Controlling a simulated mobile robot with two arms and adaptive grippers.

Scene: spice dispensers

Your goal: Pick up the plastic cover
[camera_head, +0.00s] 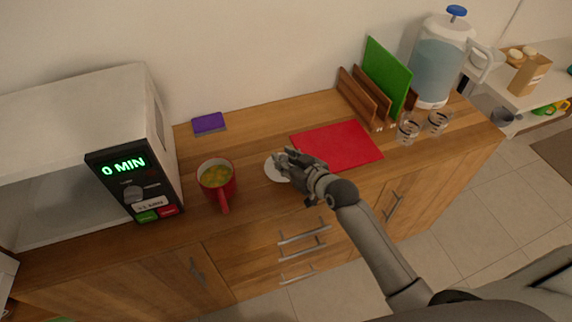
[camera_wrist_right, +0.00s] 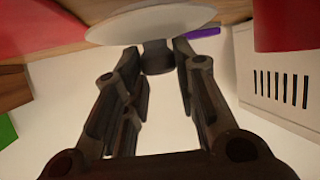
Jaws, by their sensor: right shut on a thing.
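The plastic cover (camera_head: 272,171) is a round, whitish disc over the wooden counter, between the red mug and the red cutting board. In the right wrist view its pale disc (camera_wrist_right: 150,20) fills the top, with a dark knob (camera_wrist_right: 157,58) in its middle. My right gripper (camera_head: 284,158) is at the cover and hides part of it in the head view. In the wrist view its fingertips (camera_wrist_right: 160,60) are shut on the knob. I cannot tell whether the cover touches the counter. My left gripper is not in view.
A red mug (camera_head: 228,190) of yellowish soup stands left of the cover. A white microwave (camera_head: 75,110) reading "0 MIN" is further left. A red cutting board (camera_head: 345,145), board rack (camera_head: 360,98), glasses (camera_head: 408,130) and water dispenser (camera_head: 440,65) are to the right. A purple item (camera_head: 209,122) lies behind.

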